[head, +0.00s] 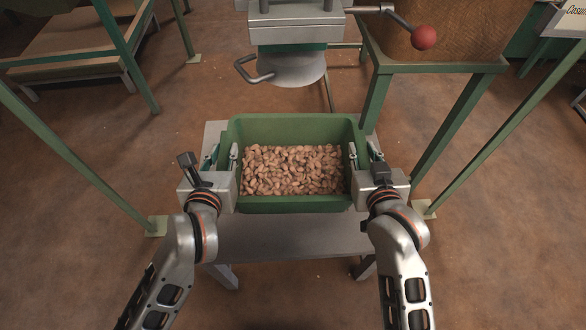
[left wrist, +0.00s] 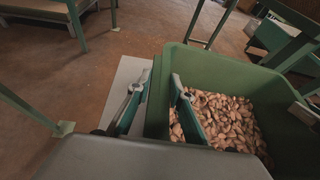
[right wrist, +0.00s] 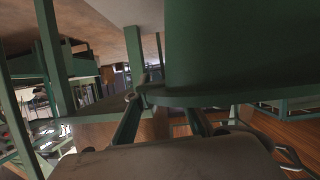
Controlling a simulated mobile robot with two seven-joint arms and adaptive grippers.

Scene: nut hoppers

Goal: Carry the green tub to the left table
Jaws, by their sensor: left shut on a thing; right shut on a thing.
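The green tub (head: 292,204) is upright in the middle of the head view, with many brown nuts (head: 292,170) in it. It is at a grey stand (head: 285,236); I cannot tell whether it rests on it. My left gripper (head: 222,160) is shut on the tub's left wall. In the left wrist view one finger is inside the tub (left wrist: 225,66) and one outside. My right gripper (head: 364,158) is shut on the tub's right side. The right wrist view shows the tub (right wrist: 220,45) close up above the fingers.
A grey hopper outlet (head: 292,68) with a handle hangs just beyond the tub. A red-knobbed lever (head: 424,38) is at upper right. Green frame legs (head: 75,160) stand left and right (head: 495,125). A low table (head: 75,45) is at the upper left. Brown floor lies open between.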

